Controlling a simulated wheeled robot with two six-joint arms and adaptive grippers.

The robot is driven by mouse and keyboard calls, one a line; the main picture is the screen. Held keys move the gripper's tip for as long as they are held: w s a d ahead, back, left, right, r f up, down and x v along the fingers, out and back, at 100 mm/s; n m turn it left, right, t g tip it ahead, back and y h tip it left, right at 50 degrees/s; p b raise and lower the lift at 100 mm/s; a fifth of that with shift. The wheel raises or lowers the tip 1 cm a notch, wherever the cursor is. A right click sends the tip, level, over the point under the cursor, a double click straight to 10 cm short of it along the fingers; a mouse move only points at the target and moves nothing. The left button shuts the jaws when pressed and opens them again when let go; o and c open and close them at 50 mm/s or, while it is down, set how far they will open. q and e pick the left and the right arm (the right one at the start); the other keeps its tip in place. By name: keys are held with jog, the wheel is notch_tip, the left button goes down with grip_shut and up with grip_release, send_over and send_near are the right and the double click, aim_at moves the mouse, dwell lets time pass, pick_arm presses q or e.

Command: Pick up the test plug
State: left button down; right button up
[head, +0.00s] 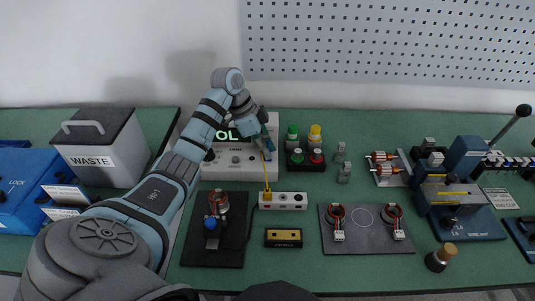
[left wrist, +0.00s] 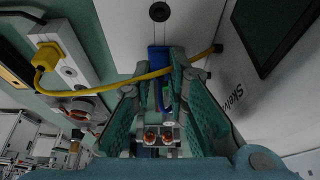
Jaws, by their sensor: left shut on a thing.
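My left gripper (head: 268,147) is at the front right of the white tester (head: 235,167), reaching down over it. In the left wrist view the left gripper (left wrist: 166,75) has its teal fingers closed around a narrow blue piece, which looks like the test plug (left wrist: 154,58). Coloured strips show below it between the fingers. The blue piece is close to the tester's white face; I cannot tell whether it touches it. The fingers hide much of it. A yellow cable (left wrist: 110,87) crosses by the fingertips. My right gripper is not in view.
The yellow cable ends in a yellow plug in a white power strip (head: 283,200). A block of coloured buttons (head: 305,157) stands right of the tester. A dark stator fixture (head: 232,246) and a mat with two stators (head: 365,246) lie in front.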

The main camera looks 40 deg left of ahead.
pick_arm(q)
notch_tip(320, 180, up, 9)
jog(key=p, duration=0.3)
jog(key=shift+f, duration=0.1)
notch_tip(320, 180, up, 11)
jog(key=p, duration=1.1)
jog(key=shift+r, duration=0.2)
jog(key=shift+f, duration=0.1)
jog(key=shift+p, duration=0.75)
